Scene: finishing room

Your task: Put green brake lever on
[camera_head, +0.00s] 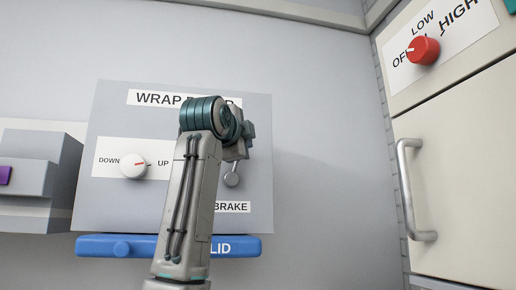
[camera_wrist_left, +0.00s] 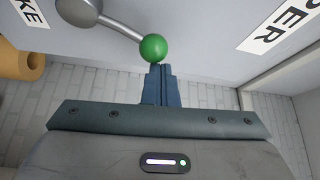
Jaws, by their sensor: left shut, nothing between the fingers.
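The brake lever shows in the left wrist view as a grey hub and arm ending in a green ball knob (camera_wrist_left: 153,47). In the head view the left gripper (camera_head: 240,143) is partly hidden by my wrist. My right gripper is not in view.
A grey panel (camera_head: 255,115) carries a white DOWN/UP dial (camera_head: 134,166). A blue LID bar (camera_head: 100,246) runs below it. A cabinet (camera_head: 460,170) with a handle (camera_head: 408,190) and red knob (camera_head: 422,50) stands at right. A tan roll (camera_wrist_left: 22,66) shows in the wrist view.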

